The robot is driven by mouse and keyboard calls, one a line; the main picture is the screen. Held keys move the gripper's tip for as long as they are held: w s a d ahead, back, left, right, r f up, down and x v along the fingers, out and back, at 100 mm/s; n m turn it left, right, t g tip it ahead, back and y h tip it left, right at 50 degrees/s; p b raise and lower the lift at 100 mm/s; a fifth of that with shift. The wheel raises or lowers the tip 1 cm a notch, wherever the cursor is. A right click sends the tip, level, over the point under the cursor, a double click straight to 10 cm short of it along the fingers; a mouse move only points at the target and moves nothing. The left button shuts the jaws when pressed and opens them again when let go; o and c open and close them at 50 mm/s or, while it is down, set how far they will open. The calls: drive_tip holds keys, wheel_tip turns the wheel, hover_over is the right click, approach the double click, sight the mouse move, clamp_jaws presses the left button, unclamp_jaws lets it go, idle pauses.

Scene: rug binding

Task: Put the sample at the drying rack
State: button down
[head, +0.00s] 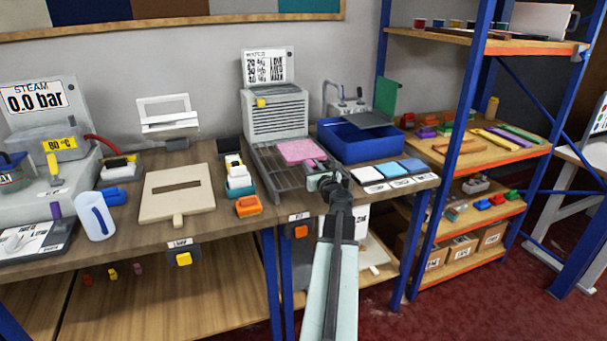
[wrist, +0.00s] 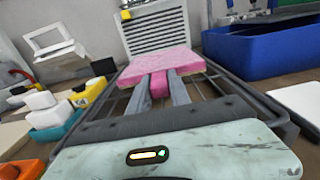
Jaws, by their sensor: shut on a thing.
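The sample is a pink flat pad (head: 299,150) with a small pink tab at its near edge. In the wrist view the pad (wrist: 163,65) lies straight ahead, level, over the dark rack. My gripper (head: 318,170) is shut on the tab (wrist: 158,84), with one finger on each side of it. The drying rack (head: 281,184) is a dark slatted tray in front of a grey louvred unit (head: 275,112). The pad is above the slats; I cannot tell whether it touches them. My wrist hides the near part of the rack.
A blue basin (head: 347,147) stands right of the rack, with white and blue cloths (head: 387,172) in front. A teal and white block (head: 238,178) and an orange block (head: 249,206) sit to the left. Blue-posted shelves (head: 466,120) stand further right.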

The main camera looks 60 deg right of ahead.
drive_tip(key=shift+w+a+f, duration=0.3)
drive_tip(key=shift+w+f, duration=0.15)
drive_tip(key=shift+w, duration=0.1)
drive_tip(key=shift+f+b, duration=0.45)
drive_tip(key=shift+f, duration=0.2)
drive_tip(key=c, duration=1.2)
unclamp_jaws()
drive_tip(key=shift+r, duration=0.15)
